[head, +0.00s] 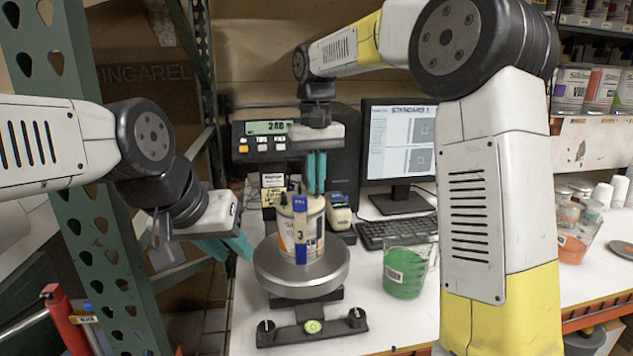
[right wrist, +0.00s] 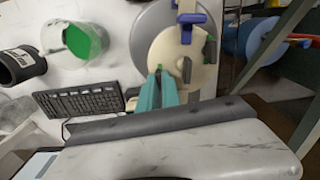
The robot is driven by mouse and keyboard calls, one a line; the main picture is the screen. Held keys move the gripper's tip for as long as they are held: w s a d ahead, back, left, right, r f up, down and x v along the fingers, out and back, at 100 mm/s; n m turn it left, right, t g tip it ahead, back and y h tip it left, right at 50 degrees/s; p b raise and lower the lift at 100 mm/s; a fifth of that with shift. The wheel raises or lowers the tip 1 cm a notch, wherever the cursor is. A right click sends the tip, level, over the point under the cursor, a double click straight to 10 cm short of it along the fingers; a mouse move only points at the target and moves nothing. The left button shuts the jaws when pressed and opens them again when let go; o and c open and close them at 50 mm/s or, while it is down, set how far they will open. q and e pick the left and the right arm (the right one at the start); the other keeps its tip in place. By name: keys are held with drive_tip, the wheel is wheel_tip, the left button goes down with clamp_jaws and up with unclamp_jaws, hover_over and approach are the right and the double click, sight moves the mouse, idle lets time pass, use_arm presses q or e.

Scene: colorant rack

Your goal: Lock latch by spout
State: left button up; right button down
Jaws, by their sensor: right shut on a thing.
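The paint can (head: 300,228) stands upright on the round metal scale plate (head: 302,280). It carries a blue strip marked 3 (head: 300,232). In the right wrist view its cream lid (right wrist: 180,55) shows a blue part (right wrist: 186,18), a dark grey part (right wrist: 187,70) and a dark green latch (right wrist: 209,50) at the edge. Which part is the spout is unclear. My right gripper (head: 316,190) points down at the lid's rear edge; its teal fingers (right wrist: 158,72) are close together on a lid latch they mostly hide. My left gripper (head: 205,252) is open and empty, left of the can.
A clear cup of green paint (head: 404,272) stands right of the scale. The keyboard (head: 398,230) and monitor (head: 398,140) are behind it. A small label device (head: 340,212) stands close behind the can. A green rack post (head: 95,210) rises at left.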

drive_tip(key=c, duration=1.5)
unclamp_jaws()
drive_tip(key=shift+c, duration=0.2)
wheel_tip(320, 180, up, 7)
drive_tip(key=shift+f, duration=0.2)
drive_tip(key=shift+r, duration=0.6)
drive_tip(key=shift+s+d, duration=0.1)
